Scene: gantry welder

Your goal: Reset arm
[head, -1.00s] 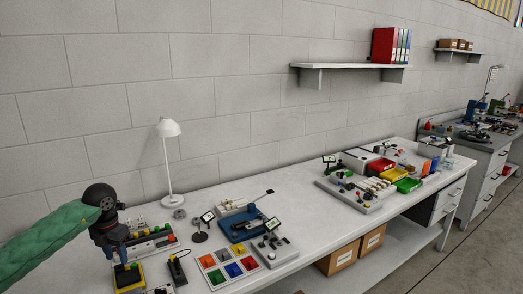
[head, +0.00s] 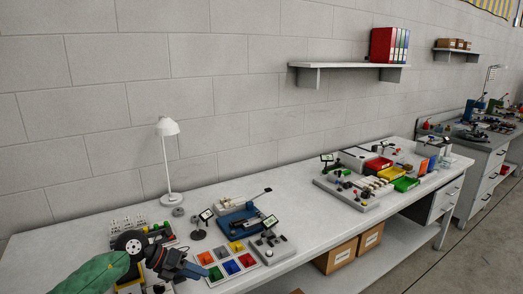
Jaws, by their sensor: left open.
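My left arm comes in at the lower left in a green sleeve. My left gripper (head: 196,272) is low over the front left of the white workbench (head: 290,196), its fingers pointing right towards the tray of coloured squares (head: 228,265). It is open, and I see nothing between its fingers. It hides part of the devices at the bench's left end. I cannot tell whether it touches anything. My right gripper is not in view.
A white lamp (head: 168,160) stands at the back left. A blue device (head: 238,222) and a grey panel (head: 272,249) stand right of the gripper. A second station (head: 350,194) with coloured bins is farther right. The bench's middle is clear.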

